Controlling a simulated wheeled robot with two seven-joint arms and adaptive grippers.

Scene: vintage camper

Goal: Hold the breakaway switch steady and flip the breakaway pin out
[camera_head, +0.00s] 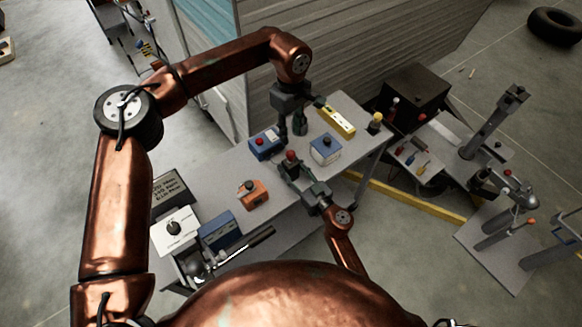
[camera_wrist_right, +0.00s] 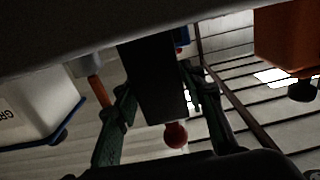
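The breakaway switch looks like a dark box (camera_wrist_right: 152,80) with a red ball-ended pin (camera_wrist_right: 176,135) in the right wrist view. The red ball also shows in the head view (camera_head: 291,155), near the table's middle. My right gripper (camera_head: 290,172) is low at the table, its fingers (camera_wrist_right: 160,105) on either side of the dark box. Whether both fingers press on it cannot be told. My left gripper (camera_head: 292,130) points down just beyond the red ball, fingers apart and apparently empty. The dark box is mostly hidden by the right gripper in the head view.
A blue box with a red button (camera_head: 265,146) and a white-and-blue box (camera_head: 325,151) flank my left gripper. An orange box (camera_head: 253,195) stands left of my right gripper. A yellow box (camera_head: 336,122) lies further back. The grey table (camera_head: 225,170) has narrow bare stretches between them.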

